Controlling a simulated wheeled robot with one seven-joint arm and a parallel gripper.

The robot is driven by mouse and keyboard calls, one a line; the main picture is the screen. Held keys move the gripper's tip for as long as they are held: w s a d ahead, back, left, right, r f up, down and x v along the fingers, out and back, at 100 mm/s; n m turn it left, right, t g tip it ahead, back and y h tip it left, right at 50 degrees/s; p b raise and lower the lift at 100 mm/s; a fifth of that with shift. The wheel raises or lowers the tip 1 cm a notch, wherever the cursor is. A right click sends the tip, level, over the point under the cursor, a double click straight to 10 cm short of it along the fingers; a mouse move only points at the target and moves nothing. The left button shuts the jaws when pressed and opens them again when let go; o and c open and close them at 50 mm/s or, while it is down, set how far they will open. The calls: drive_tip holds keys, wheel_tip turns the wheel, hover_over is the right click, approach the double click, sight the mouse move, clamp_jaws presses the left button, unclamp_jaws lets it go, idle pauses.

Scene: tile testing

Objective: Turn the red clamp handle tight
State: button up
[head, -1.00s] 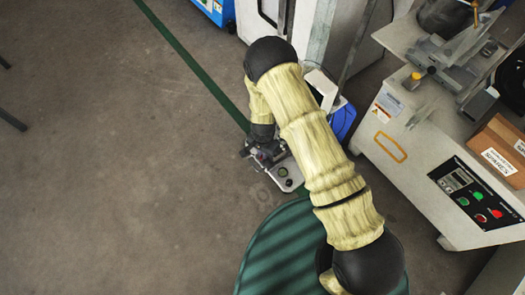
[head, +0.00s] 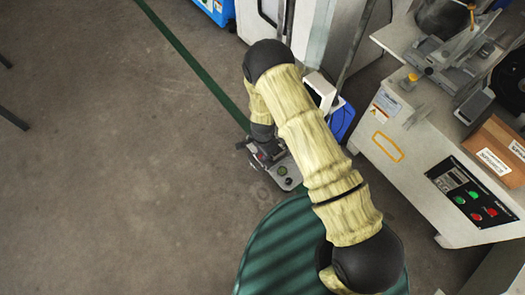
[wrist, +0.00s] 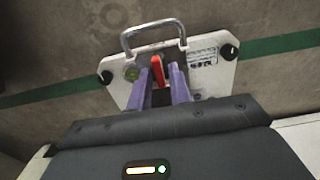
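The red clamp handle (wrist: 157,66) stands upright in the middle of a light plate (wrist: 217,71) in the wrist view. My gripper (wrist: 160,74) has its two purple fingers on either side of the lower part of the handle. The left finger is close to the handle, and a small gap shows toward the right finger. The fingers look open; contact cannot be made out. In the head view my gripper (head: 266,153) is at the small floor-level unit, and the handle is hidden there.
A metal loop handle (wrist: 153,35) arches just beyond the red handle. Black knobs (wrist: 229,51) sit at the plate's corners. In the head view a large machine with a control panel (head: 468,195) stands to the right.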

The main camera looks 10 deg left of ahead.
wheel_tip(320, 180, up, 7)
drive_tip(key=p, duration=0.6)
drive_tip(key=shift+p, duration=0.3)
idle(0.5)
